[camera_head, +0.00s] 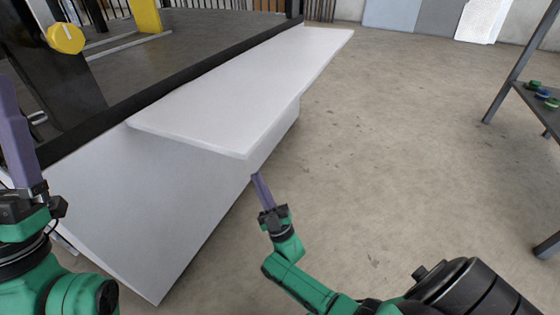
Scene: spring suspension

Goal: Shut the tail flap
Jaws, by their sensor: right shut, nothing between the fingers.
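A long white panel (230,95), which looks like the tail flap, stands out roughly level from a black beam (190,75). Below its near end is a larger grey-white panel (150,210) that slants down to the floor. I cannot tell for certain which of the two is the flap. My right gripper (256,177) is shut and empty, its purple fingers just below the level panel's near right corner. I cannot tell if they touch a panel. My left gripper (8,88) points up at the left edge; its fingers overlap, so their opening is hidden.
A yellow round knob (66,38) sits on a black upright at the upper left, near a yellow post (146,15). A dark table (540,105) with small coloured items stands at the right. The concrete floor between is clear.

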